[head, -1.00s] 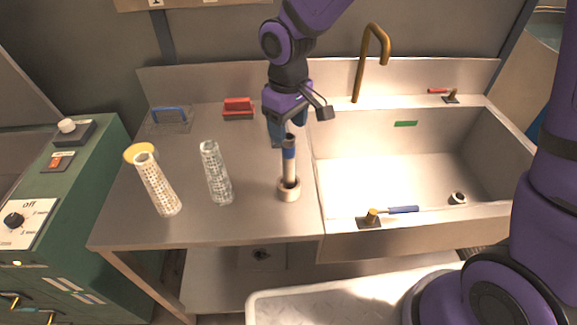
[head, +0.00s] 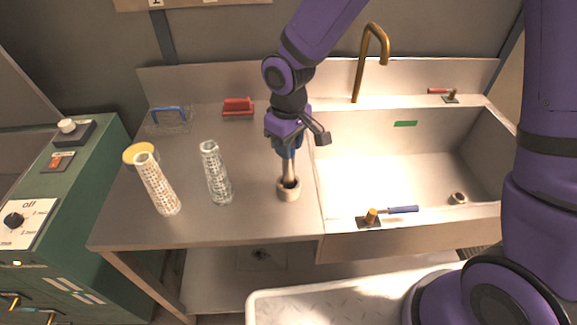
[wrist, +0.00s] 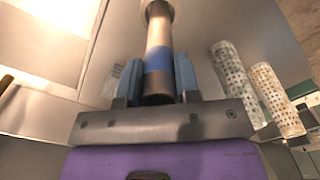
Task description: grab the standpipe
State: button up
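The standpipe (head: 288,173) is a slim pale tube with a blue band and a dark top end. The fingers look apart, with narrow gaps beside the tube.
Two perforated cylinders, one white (head: 158,186) and one glassy (head: 216,175), stand to the left. A red-handled object (head: 238,108) and a blue-handled basket (head: 170,118) are behind. The sink (head: 400,165) is right, with a brass faucet (head: 360,65) and a blue-handled valve (head: 390,212) on its front rim.

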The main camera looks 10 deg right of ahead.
grip_shut()
